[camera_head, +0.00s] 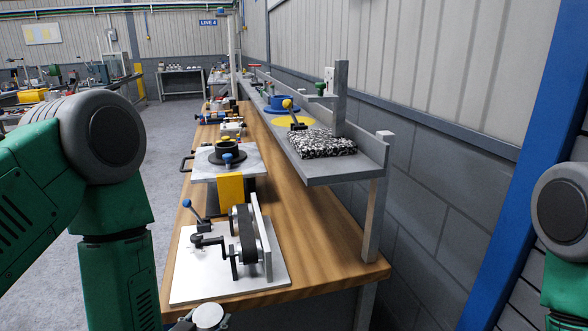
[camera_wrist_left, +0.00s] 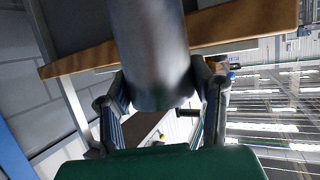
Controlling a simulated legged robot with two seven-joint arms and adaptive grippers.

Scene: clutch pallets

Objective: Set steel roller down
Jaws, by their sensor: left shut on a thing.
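The steel roller (camera_wrist_left: 150,50) is a grey metal cylinder. It fills the upper middle of the left wrist view, between the two fingers of my left gripper (camera_wrist_left: 160,88), which is shut on it. In the head view, the round pale end of the roller (camera_head: 208,316) shows at the bottom edge, beside the bench's near edge. Most of the left gripper is cut off there. My right gripper is out of the picture; only part of the right arm shows at the right edge.
The wooden bench (camera_head: 325,255) carries a white plate (camera_head: 195,286) with a belt fixture (camera_head: 246,235). Behind are a yellow block (camera_head: 230,189) and a plate with a dark round part (camera_head: 228,152). Bare wood lies right of the fixture.

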